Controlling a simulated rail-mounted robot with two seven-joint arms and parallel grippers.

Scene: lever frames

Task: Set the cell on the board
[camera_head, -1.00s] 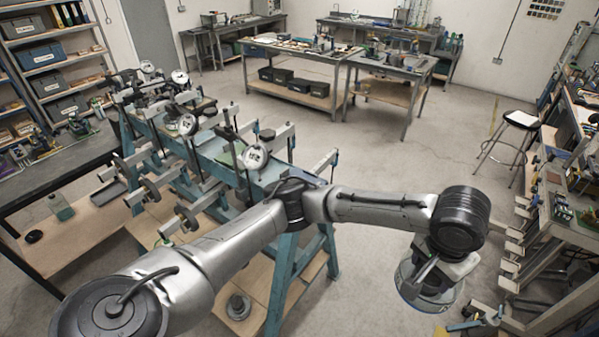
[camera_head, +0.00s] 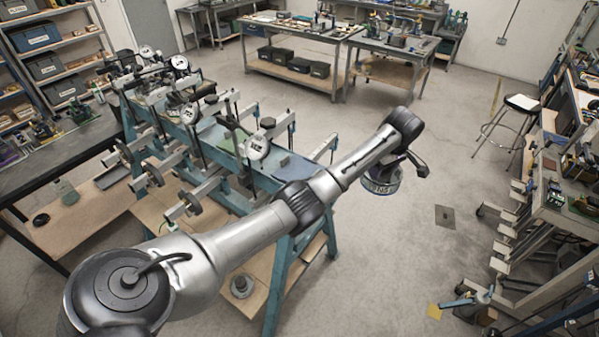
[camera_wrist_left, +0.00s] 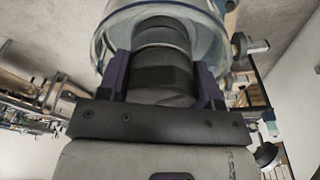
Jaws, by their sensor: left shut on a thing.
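The cell (camera_head: 380,187) is a round, clear-walled vessel with a banded rim, held in the air right of the lever frame. My left gripper (camera_wrist_left: 163,75) is shut on its dark ribbed middle part, with a purple finger on each side. The clear wall of the cell (camera_wrist_left: 103,45) curves around behind the fingers in the left wrist view. In the head view the wrist partly hides the gripper. I cannot tell for sure which surface is the board; a flat blue-grey plate (camera_head: 296,166) lies on the near end of the frame. My right gripper is not in view.
The blue lever frame (camera_head: 232,172) carries several dial gauges and weighted levers. A dark bench (camera_head: 60,160) stands at left and a cluttered rack (camera_head: 560,215) at right. Work tables (camera_head: 300,38) and a stool (camera_head: 520,103) stand farther back. The floor below the cell is open.

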